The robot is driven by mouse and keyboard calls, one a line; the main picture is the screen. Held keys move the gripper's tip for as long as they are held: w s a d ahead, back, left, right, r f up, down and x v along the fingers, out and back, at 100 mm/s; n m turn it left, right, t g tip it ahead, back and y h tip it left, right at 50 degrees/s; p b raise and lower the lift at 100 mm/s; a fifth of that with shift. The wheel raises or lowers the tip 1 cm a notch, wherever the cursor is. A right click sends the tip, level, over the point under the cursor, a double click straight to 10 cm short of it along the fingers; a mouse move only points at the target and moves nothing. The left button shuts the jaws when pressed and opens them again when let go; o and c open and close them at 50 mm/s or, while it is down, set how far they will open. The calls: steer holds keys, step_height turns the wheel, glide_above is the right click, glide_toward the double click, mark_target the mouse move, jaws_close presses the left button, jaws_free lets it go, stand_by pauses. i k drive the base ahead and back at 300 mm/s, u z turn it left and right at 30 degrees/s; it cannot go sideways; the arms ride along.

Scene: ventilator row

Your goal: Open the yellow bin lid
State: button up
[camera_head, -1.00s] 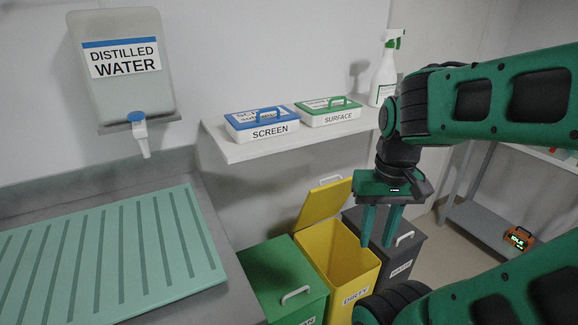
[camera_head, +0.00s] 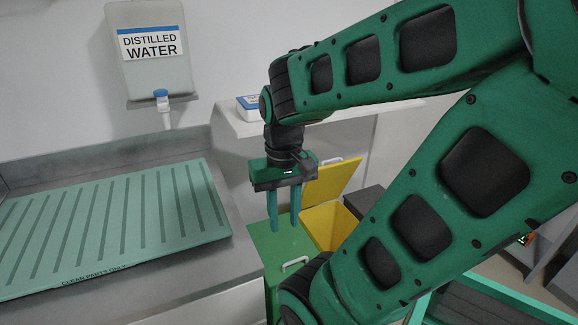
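The yellow bin (camera_head: 326,224) stands on the floor beyond the counter. Its yellow lid (camera_head: 333,181) is raised and leans back at a steep tilt, so the bin's inside shows. My arm hides the bin's front and right side. My gripper (camera_head: 284,224) points down, with its two green fingers apart and nothing visible between them. In the picture it is just left of the yellow lid, in front of the green bin's back part, and it appears apart from the yellow lid.
A green bin (camera_head: 268,246) with its lid shut stands left of the yellow one. A dark bin (camera_head: 366,200) is partly hidden at right. A wall shelf (camera_head: 238,124) holds a blue-lidded box (camera_head: 246,107). The counter at left carries a green ribbed mat (camera_head: 120,228) under a water dispenser (camera_head: 148,50).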

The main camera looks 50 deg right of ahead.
mark_target(334, 179)
steer(key=u, duration=1.5)
steer(key=k, duration=2.3)
steer(key=z, duration=2)
steer(key=i, duration=0.9)
steer(key=z, duration=0.1)
